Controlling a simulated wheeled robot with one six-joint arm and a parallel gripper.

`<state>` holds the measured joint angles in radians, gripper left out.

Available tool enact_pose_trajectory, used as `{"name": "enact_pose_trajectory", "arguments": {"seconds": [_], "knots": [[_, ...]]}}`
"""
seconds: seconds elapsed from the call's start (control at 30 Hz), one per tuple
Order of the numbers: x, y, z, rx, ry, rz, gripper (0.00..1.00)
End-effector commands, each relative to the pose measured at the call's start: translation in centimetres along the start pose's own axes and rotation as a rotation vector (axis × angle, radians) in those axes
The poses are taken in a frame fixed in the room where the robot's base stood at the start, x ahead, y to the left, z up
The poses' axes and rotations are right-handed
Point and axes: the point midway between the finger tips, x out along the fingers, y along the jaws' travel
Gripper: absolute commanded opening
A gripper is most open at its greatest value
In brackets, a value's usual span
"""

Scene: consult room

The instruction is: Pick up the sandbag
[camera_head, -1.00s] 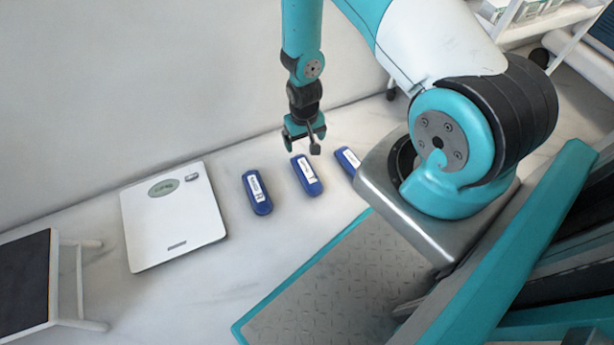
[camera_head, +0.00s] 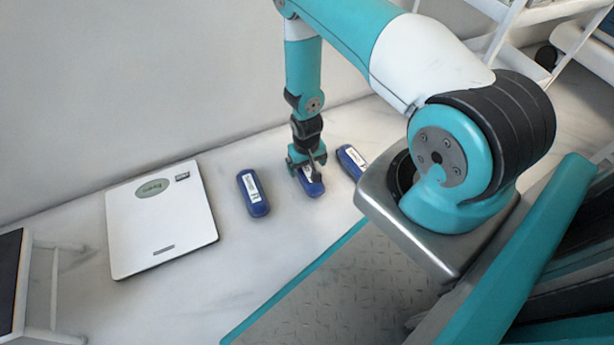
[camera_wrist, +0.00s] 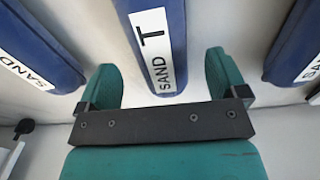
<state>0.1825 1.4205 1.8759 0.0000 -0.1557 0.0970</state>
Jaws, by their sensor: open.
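Three blue sandbags with white labels lie in a row on the floor. The middle sandbag (camera_head: 312,186) is under my gripper (camera_head: 307,166), which hides its far part. In the wrist view, the middle sandbag (camera_wrist: 160,45), its label reading "SAND", lies between the two teal fingers of my gripper (camera_wrist: 165,82). The fingers are open, with a gap on each side of it. The left sandbag (camera_head: 253,193) and the right sandbag (camera_head: 351,160) lie apart on either side. They also show at the left edge (camera_wrist: 35,50) and right edge (camera_wrist: 298,50) of the wrist view.
A white scale (camera_head: 160,225) lies on the floor left of the sandbags. A white-legged stool (camera_head: 40,290) stands at the lower left. A white shelf cart (camera_head: 510,25) is at the upper right. A wall runs behind the row. Bare floor lies around the sandbags.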

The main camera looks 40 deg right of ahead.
Motion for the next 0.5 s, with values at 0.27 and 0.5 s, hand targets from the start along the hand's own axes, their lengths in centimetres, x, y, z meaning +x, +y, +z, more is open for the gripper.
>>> {"name": "enact_pose_trajectory", "arguments": {"seconds": [0.27,0.5], "knots": [[4.3,0.1,0.1,0.0,-0.001,0.0,0.92],[4.2,0.1,0.1,0.0,0.0,0.0,0.92]]}}
